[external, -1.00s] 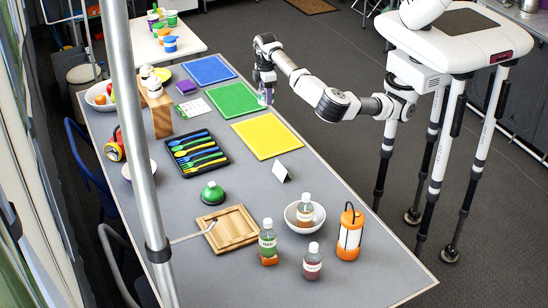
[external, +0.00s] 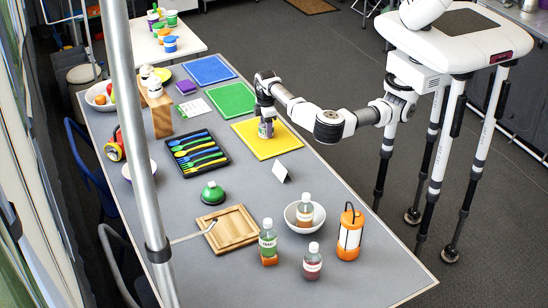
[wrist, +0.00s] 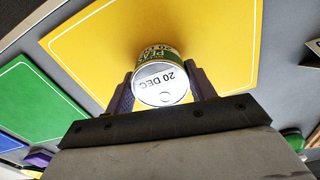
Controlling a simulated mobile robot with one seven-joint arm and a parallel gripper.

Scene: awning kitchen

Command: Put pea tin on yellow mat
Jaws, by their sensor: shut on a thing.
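The pea tin (wrist: 160,80) has a green label and a pale lid marked "20 DEC". My gripper (wrist: 160,90) is shut on it, one finger on each side, in the wrist view. The yellow mat (wrist: 225,60) lies behind the tin in the wrist view. I cannot tell whether the tin touches the mat or hangs just above it.
A green mat (external: 232,99) and a blue mat (external: 209,70) lie farther along the table. A black cutlery tray (external: 195,153) is left of the yellow mat, and a white folded card (external: 281,173) stands near its front corner. The mat's right part is bare.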

